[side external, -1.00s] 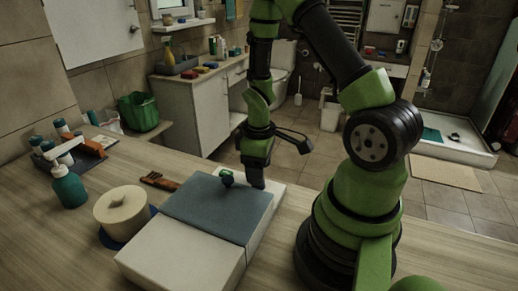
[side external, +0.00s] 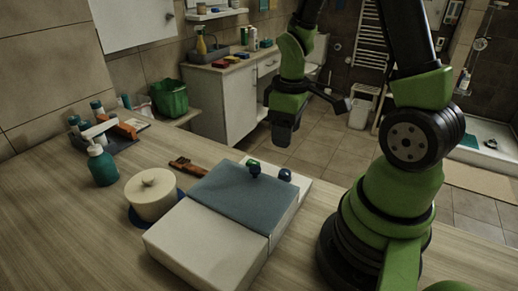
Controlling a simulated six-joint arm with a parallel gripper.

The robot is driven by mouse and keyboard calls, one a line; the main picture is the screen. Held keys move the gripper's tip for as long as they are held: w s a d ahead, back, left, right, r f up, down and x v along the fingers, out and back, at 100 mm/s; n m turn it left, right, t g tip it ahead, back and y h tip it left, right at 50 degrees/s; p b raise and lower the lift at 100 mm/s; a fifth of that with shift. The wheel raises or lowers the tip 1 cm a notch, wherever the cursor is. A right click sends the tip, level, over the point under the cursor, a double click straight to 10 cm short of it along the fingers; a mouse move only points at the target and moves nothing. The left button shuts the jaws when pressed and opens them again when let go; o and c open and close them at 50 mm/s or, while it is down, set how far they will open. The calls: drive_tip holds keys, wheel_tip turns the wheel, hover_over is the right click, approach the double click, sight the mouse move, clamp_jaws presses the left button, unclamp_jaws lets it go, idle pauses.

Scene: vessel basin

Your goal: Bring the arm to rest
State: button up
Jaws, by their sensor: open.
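My gripper (side external: 284,138) is in the air above the back right part of a pale block and points downward. It is empty. A blue-grey panel (side external: 240,200) covers part of the block's top. A small dark piece with a green part (side external: 253,167) stands at the panel's back edge. A small dark, rounded piece (side external: 285,175) stands to its right on the block's pale strip, below my gripper and apart from it.
A cream round lidded pot (side external: 151,197) stands on a blue mat at the left. A teal pump bottle (side external: 102,165) and a dark tray with several items (side external: 110,140) lie farther left. A brown tool (side external: 188,167) lies behind the block. The front left tabletop is clear.

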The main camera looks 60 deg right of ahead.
drive_tip(key=s+a+r+m+t+y, duration=0.1)
drive_tip(key=s+a+r+m+t, duration=0.1)
drive_tip(key=a+r, duration=0.4)
drive_tip(key=s+a+r+m+t+y, duration=0.1)
drive_tip(key=s+a+r+m+t, duration=0.2)
drive_tip(key=r, duration=0.8)
drive_tip(key=s+a+t, duration=0.1)
drive_tip(key=s+a, duration=0.1)
drive_tip(key=a, duration=0.1)
drive_tip(key=shift+s+a+m+t, duration=0.2)
drive_tip(key=shift+m+t, duration=0.1)
drive_tip(key=shift+t, duration=0.1)
drive_tip(key=shift+w+d+r, duration=0.1)
drive_tip(key=shift+c, duration=0.5)
